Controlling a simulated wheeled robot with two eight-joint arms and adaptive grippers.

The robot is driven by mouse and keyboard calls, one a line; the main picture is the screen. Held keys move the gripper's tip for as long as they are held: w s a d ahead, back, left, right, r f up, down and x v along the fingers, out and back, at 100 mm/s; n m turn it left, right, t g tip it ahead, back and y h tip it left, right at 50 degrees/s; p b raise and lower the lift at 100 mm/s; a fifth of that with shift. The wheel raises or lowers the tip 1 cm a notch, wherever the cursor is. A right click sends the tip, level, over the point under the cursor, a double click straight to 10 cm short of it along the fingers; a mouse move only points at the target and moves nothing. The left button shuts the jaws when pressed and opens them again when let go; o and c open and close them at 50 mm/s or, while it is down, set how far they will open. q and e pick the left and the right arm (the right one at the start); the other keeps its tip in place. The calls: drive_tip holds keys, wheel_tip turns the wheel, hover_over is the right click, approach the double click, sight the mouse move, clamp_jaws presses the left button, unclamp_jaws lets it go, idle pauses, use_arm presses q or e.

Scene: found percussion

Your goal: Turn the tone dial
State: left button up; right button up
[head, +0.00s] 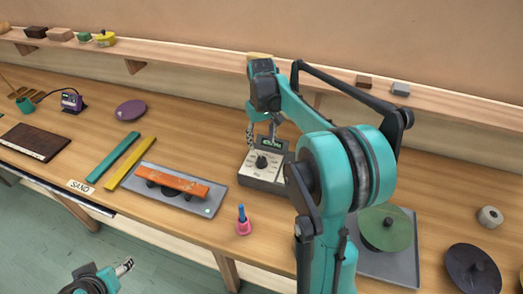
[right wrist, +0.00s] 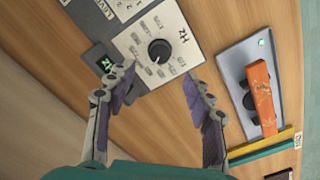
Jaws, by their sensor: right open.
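The tone box (head: 264,180) is a grey unit with a white face marked Hz and a small green display. Its black round dial (head: 261,161) sits in the middle of the face; the dial shows clearly in the right wrist view (right wrist: 159,51). My right gripper (head: 262,137) is open above the display end of the box. In the right wrist view its two fingers (right wrist: 161,77) are spread, with nothing between them, and the dial lies just beyond the tips. My left gripper (head: 124,267) is low at the left, away from the bench; its jaw state is unclear.
A pink and blue object (head: 243,221) stands near the front edge. A green disc (head: 386,228) and a dark disc (head: 473,269) lie to the right. A shelf (head: 190,59) runs behind.

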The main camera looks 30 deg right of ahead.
sight(243, 210)
wheel_tip(243, 210, up, 3)
idle(1.7)
drive_tip(key=s+a+f+t, duration=0.2)
drive_tip(key=s+a, duration=0.3)
drive_tip(key=s, duration=0.1)
drive_tip(key=s+a+f+t+b, duration=0.1)
drive_tip(key=s+a+f+t, duration=0.1)
drive_tip(key=s+a, duration=0.3)
drive_tip(key=s+a+f+n+t+b, duration=0.1)
drive_tip(key=s+a+f+t, duration=0.1)
drive_tip(key=s+a, duration=0.3)
drive_tip(key=shift+s+a+f+t, duration=0.2)
drive_tip(key=shift+s+t, duration=0.1)
drive_tip(key=shift+s, duration=0.4)
drive_tip(key=shift+s+a+f+t, duration=0.2)
drive_tip(key=shift+s+t, duration=0.1)
drive_tip(key=shift+s, duration=0.35)
drive_tip(key=shift+r, duration=0.1)
